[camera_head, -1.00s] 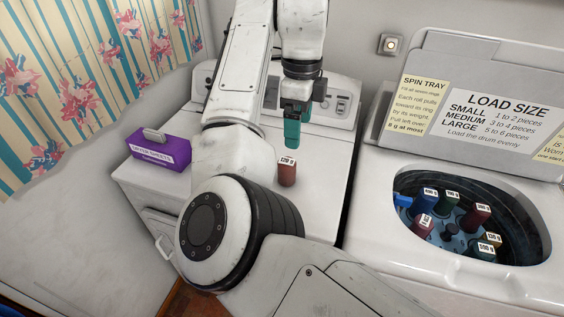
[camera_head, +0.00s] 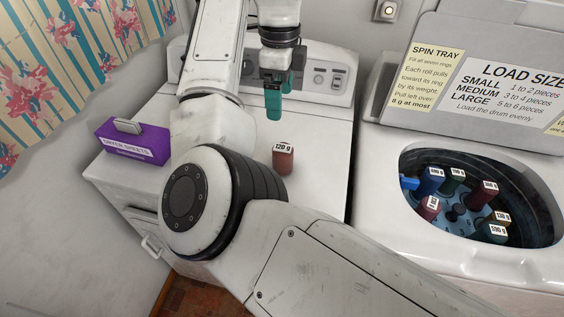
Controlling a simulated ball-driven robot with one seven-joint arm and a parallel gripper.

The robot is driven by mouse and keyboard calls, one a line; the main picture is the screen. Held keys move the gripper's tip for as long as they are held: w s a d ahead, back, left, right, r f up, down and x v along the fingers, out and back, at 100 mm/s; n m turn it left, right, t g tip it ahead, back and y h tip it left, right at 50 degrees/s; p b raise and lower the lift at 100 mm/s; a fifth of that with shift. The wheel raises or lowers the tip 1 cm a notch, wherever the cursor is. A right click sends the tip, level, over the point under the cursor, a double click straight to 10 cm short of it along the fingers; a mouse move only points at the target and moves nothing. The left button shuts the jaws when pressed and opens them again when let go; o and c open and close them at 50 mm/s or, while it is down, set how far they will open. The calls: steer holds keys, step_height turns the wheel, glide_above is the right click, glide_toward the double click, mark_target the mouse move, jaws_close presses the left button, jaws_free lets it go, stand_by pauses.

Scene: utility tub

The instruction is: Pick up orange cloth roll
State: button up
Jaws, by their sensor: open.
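A rust-orange cloth roll (camera_head: 283,160) with a "120 g" label stands upright on the white dryer top, right of my arm's elbow. My gripper (camera_head: 279,95), with teal fingers, hangs above and behind the roll in the picture, apart from it. It is open with nothing visible between the fingers. My arm covers part of the dryer top to the left of the roll.
A purple dryer-sheets box (camera_head: 133,143) sits at the dryer's left. On the right, an open washer tub (camera_head: 547,205) holds several labelled rolls around its rings. The washer's raised lid (camera_head: 437,34) carries printed signs. The dryer top (camera_head: 322,140) right of the roll is clear.

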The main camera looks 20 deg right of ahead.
steer(key=b, duration=0.6)
glide_above(283, 147)
steer(key=f, duration=0.7)
steer(key=shift+a, duration=0.35)
step_height(283, 147, down, 5)
steer(key=shift+f, duration=0.1)
steer(key=shift+d+f+p, duration=0.15)
steer(key=shift+f+p, duration=0.2)
steer(key=shift+f, duration=1)
steer(key=shift+d+f+p, duration=0.15)
steer(key=shift+f+p, duration=0.15)
steer(key=shift+f, duration=1.05)
steer(key=shift+c, duration=0.3)
steer(key=c, duration=1.1)
steer(key=shift+r, duration=0.1)
